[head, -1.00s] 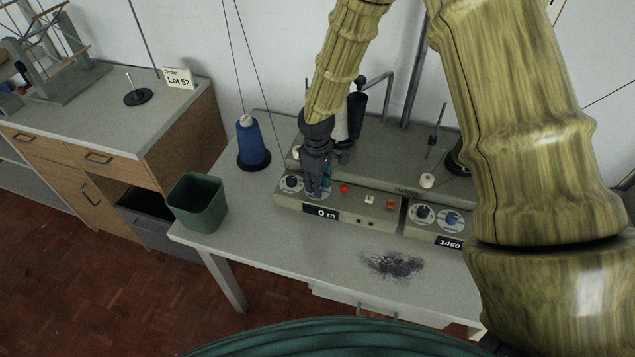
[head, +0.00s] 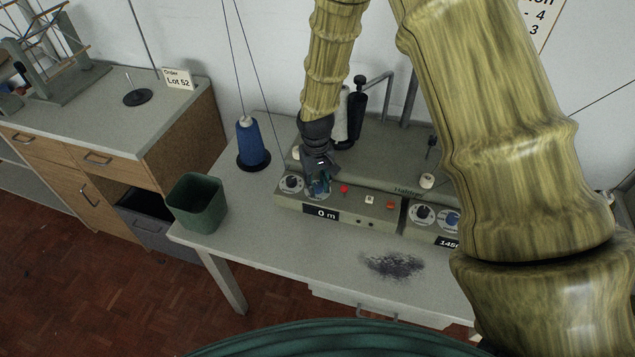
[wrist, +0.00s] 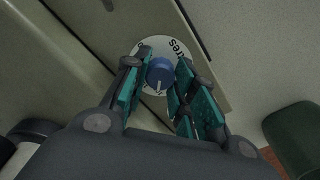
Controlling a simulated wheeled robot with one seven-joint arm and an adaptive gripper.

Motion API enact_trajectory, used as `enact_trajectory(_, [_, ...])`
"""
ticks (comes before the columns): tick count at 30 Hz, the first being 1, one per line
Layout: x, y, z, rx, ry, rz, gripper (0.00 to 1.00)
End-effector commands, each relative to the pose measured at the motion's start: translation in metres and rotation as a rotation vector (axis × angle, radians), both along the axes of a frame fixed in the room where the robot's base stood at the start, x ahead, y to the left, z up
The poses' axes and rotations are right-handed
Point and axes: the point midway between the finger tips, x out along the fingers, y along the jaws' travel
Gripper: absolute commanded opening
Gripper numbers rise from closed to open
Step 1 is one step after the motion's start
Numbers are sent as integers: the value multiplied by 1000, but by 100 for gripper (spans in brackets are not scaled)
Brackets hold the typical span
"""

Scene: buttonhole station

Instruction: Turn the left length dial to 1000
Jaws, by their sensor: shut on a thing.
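The left length dial is a blue knob (wrist: 159,72) with a pale pointer mark on a white face lettered "...res" in the wrist view. My gripper (wrist: 160,66) has its teal-padded fingers on either side of the knob and is shut on it. The left unit's display (head: 321,214) reads 0 m. The dial's number marks are too small or covered to read.
The right unit has a similar blue dial (head: 449,220). A green bin (head: 196,205) and blue thread cone (head: 251,142) stand left. The table front has a dark smudge (head: 393,265).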

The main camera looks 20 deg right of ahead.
Motion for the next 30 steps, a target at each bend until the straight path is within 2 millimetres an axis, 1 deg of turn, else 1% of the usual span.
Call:
enact_trajectory(15, [2, -1, 1, -1, -4, -20, 3])
enact_trajectory(16, [2, -1, 1, -1, -4, -20, 32])
enact_trajectory(18, [2, -1, 1, -1, -3, -20, 45])
enact_trajectory(19, [2, -1, 1, -1, -3, -19, 49])
enact_trajectory(30, [1, 0, 3, 0, -2, -19, 49])
